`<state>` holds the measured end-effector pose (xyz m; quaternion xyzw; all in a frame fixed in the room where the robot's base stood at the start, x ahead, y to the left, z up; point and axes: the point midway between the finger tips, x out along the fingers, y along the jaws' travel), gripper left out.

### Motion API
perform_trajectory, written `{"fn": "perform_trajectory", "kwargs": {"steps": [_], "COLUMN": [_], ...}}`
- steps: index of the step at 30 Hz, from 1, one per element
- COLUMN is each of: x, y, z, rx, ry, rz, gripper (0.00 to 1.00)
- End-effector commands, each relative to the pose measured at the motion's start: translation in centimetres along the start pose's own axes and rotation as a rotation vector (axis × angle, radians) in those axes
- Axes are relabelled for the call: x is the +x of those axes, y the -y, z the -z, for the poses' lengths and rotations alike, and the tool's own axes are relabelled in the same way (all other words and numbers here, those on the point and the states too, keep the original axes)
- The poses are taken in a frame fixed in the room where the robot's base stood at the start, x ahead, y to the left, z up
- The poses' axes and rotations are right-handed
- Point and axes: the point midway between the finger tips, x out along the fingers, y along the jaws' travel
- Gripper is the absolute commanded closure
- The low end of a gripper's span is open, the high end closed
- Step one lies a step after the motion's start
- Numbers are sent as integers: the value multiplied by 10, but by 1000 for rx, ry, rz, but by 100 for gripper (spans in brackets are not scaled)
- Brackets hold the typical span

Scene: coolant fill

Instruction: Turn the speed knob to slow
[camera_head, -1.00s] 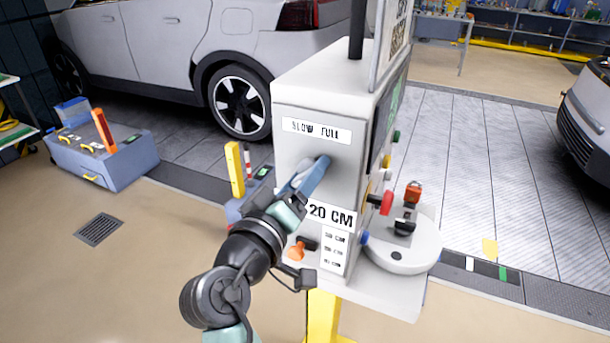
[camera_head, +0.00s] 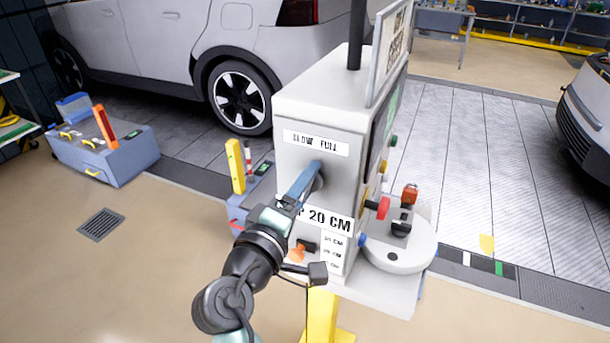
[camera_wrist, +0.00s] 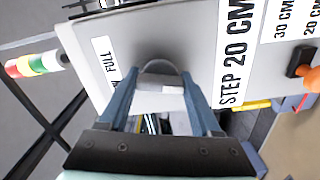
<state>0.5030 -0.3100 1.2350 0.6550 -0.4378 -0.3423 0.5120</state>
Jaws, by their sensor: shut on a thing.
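The speed knob (camera_wrist: 160,82) is a grey knob on the face of a pale control cabinet (camera_head: 298,108), under a white label (camera_head: 316,143) reading SLOW and FULL. My gripper (camera_head: 312,174) reaches up to the cabinet face from the lower left. In the wrist view its two blue fingers (camera_wrist: 160,76) lie on either side of the knob, shut on it. In the head view the fingers hide most of the knob. I cannot read which way the knob points.
Below the knob are a STEP 20 CM label (camera_wrist: 236,55) and an orange-handled switch (camera_head: 299,252). A red knob (camera_head: 382,208) and a white round shelf (camera_head: 405,255) stick out at the right. A yellow post (camera_head: 235,166) stands behind, left.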

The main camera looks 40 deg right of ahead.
Motion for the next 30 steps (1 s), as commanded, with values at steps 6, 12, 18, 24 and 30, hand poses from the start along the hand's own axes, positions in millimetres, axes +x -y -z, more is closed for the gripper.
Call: {"fn": "perform_trajectory", "kwargs": {"steps": [6,12,18,24,30], "x": [-1,0,0,0,-1], "y": [-3,-3,-3,-2,-1], "z": [1,1,1,1,1], "rx": [-209,-399,-587,-762,-901], "ry": [-1,-1,-1,-2,-2], "rz": [3,3,3,1,2], "gripper": [91,91,91,91,91]}}
